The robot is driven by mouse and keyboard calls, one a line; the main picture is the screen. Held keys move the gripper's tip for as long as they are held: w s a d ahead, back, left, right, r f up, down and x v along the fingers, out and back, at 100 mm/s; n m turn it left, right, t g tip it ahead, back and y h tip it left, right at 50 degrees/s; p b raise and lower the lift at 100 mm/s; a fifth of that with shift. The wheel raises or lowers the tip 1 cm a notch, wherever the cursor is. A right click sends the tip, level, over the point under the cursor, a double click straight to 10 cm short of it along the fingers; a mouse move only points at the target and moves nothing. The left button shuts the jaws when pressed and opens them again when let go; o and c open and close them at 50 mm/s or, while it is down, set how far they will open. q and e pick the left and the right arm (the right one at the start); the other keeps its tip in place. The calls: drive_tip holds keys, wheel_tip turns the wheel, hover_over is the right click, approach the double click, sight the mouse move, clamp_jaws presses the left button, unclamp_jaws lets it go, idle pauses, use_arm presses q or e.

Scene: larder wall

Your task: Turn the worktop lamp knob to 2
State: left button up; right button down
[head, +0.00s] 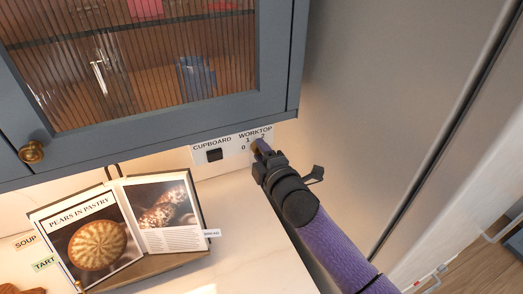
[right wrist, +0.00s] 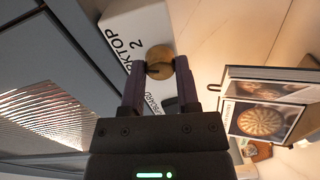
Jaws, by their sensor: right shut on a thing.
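The worktop lamp knob (right wrist: 159,62) is a round brass knob on the white switch plate (head: 232,146) under the wall cupboard. The plate reads CUPBOARD and WORKTOP, with 0, 1 and 2 around the knob. In the right wrist view the knob sits between my two fingers, and a dark mark shows on its face. My right gripper (head: 259,147) is shut on the knob and hides most of it in the head view. I cannot tell which number the mark points to. My left gripper is not in view.
A dark square cupboard switch (head: 214,155) is left of the knob. The blue-grey glazed cupboard (head: 150,107) hangs just above. An open cookbook (head: 125,235) stands on the pale worktop at lower left. A tall grey panel (head: 385,100) rises close on the right.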

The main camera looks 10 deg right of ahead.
drive_tip(key=shift+m, duration=0.9)
drive_tip(key=shift+c, duration=1.7)
unclamp_jaws()
drive_tip(key=v, duration=1)
drive_tip(key=shift+f, duration=0.1)
